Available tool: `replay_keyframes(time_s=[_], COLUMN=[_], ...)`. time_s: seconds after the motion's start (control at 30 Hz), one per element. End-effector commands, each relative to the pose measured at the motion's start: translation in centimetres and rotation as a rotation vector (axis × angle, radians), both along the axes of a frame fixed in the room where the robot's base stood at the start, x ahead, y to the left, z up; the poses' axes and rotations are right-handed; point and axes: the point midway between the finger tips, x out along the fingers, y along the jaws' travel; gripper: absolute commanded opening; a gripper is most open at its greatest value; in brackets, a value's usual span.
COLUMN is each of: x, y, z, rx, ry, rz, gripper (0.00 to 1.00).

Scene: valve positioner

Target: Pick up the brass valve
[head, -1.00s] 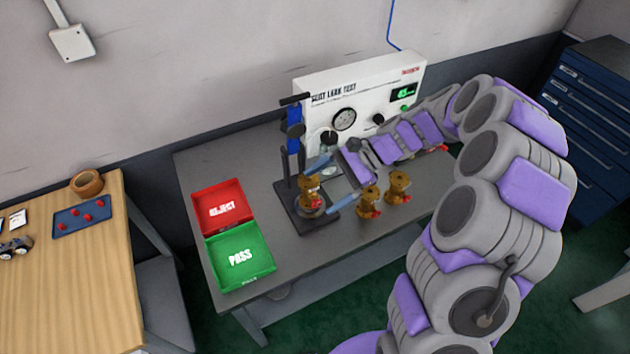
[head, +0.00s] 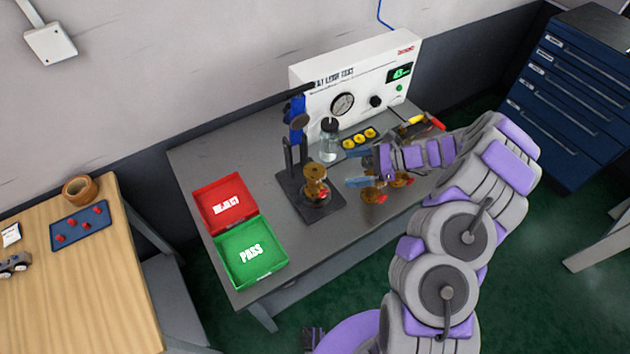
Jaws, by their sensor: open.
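One brass valve (head: 316,178) with a red part sits upright in the black test stand (head: 290,185) on the grey bench. Two more brass valves stand to its right: one nearer (head: 372,194) and one further right (head: 402,180). My gripper (head: 358,186) is open, its blue fingers pointing left, over or beside the two loose valves. The gripper and fingers partly cover these valves. I cannot tell whether a finger touches one. The valve in the stand is apart from my gripper.
A red REJECT tray (head: 226,204) and a green PASS tray (head: 250,252) lie at the bench's left. The white leak tester (head: 355,85) stands behind, with a glass jar (head: 329,142) and yellow parts (head: 360,138) before it. A wooden table (head: 75,290) is at left.

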Motion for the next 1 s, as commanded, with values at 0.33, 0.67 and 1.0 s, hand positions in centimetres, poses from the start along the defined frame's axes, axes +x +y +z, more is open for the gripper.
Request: replay_keyframes(time_s=[0.33,0.67,1.0], x=[0.1,0.3,0.5], y=[6.2,7.7,11.7], z=[-2.4,-3.0,-4.5], rx=[-0.002,0.000,-0.003], ry=[0.001,0.001,-0.001], rz=[0.005,0.004,0.002], gripper=[1.00,1.00,1.00])
